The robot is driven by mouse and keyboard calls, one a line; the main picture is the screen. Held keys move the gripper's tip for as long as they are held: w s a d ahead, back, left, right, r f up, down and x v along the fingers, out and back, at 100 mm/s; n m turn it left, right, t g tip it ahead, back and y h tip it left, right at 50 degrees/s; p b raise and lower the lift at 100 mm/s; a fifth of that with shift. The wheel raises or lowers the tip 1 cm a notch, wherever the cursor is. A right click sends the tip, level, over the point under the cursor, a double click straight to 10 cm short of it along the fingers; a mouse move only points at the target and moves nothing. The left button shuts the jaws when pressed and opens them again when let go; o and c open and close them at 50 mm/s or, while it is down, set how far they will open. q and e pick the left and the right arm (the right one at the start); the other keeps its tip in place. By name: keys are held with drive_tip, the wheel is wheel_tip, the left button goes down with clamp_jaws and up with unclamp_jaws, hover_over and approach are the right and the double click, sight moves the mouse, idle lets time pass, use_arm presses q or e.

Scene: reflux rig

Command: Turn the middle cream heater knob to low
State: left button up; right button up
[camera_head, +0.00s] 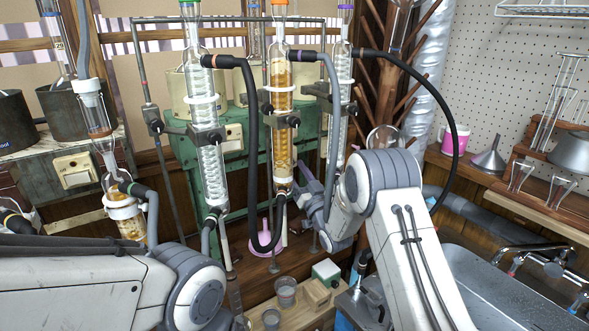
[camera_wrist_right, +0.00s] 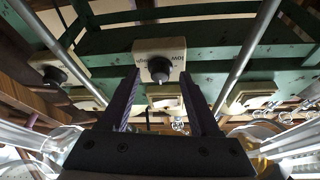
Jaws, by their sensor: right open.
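A cream heater box (camera_wrist_right: 168,48) with a dark round knob (camera_wrist_right: 158,69) is near the middle of the right wrist view. The word "low" on the box appears upside down. My right gripper (camera_wrist_right: 160,78) is open, with one purple finger on each side of the knob in that view; whether they touch it I cannot tell. In the head view my right gripper (camera_head: 304,182) is beside the lower end of the amber-filled condenser (camera_head: 281,110), and this knob is not clearly seen. My left arm enters at lower left, its gripper out of view.
Another cream box (camera_head: 232,137) is on the green frame (camera_head: 178,148), and one more (camera_head: 75,169) is at left. Glass condensers (camera_head: 205,110) and black hoses (camera_head: 254,150) crowd the area around my right gripper. A steel sink (camera_head: 510,285) is at right.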

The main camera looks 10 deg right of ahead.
drive_tip(key=shift+c, duration=0.3)
clamp_jaws()
drive_tip(key=n+y+b, duration=0.1)
drive_tip(key=n+b, duration=0.2)
drive_tip(key=n+g+y+b, duration=0.1)
drive_tip(key=n+b, duration=0.1)
drive_tip(key=b, duration=0.1)
drive_tip(key=n+g+y+b, duration=0.1)
drive_tip(key=n+y+b, duration=0.1)
drive_tip(key=n+b, duration=0.1)
drive_tip(key=shift+w+d+n, duration=0.1)
drive_tip(key=shift+d+n, duration=0.15)
drive_tip(key=shift+n, duration=0.05)
drive_tip(key=shift+o, duration=0.3)
unclamp_jaws()
